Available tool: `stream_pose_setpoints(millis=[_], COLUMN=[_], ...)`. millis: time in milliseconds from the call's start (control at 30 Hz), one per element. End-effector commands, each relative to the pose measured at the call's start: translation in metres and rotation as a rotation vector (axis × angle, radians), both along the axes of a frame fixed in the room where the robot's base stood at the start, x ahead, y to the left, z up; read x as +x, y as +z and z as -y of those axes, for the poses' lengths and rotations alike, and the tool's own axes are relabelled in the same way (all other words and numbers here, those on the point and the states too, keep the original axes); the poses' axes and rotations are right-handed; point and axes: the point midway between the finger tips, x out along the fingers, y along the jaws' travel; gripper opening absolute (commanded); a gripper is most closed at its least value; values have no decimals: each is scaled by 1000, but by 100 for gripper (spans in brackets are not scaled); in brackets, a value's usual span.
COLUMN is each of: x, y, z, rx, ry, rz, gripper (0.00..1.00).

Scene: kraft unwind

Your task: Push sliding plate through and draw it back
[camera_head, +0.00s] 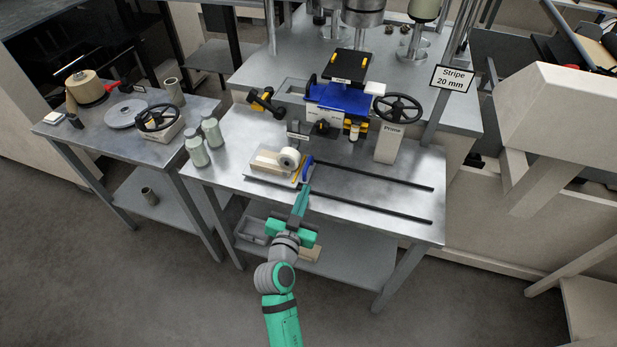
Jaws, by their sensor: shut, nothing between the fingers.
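The sliding plate (268,183) sits at the left end of two dark parallel rails on the metal table. It carries a pale wooden block (266,161) and a white roll (289,159). A blue handle (307,171) with a yellow strip beside it stands at the plate's right side. My gripper (304,189) is shut and empty, its green fingers pointing away from me just in front of the handle. I cannot tell whether the fingertips touch the handle or the plate.
The rails (375,174) run clear to the right. Behind them stand a blue press unit (338,97) and a black handwheel (397,108). A side table (92,136) holds spools and another wheel.

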Motion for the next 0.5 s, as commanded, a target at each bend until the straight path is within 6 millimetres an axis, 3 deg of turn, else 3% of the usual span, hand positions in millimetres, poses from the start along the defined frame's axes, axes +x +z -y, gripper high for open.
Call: stream_pose_setpoints(millis=[300,500], x=[-30,-45], y=[9,24], z=[39,52], rx=[772,1084], ry=[55,82], rz=[199,295], gripper=[0,0])
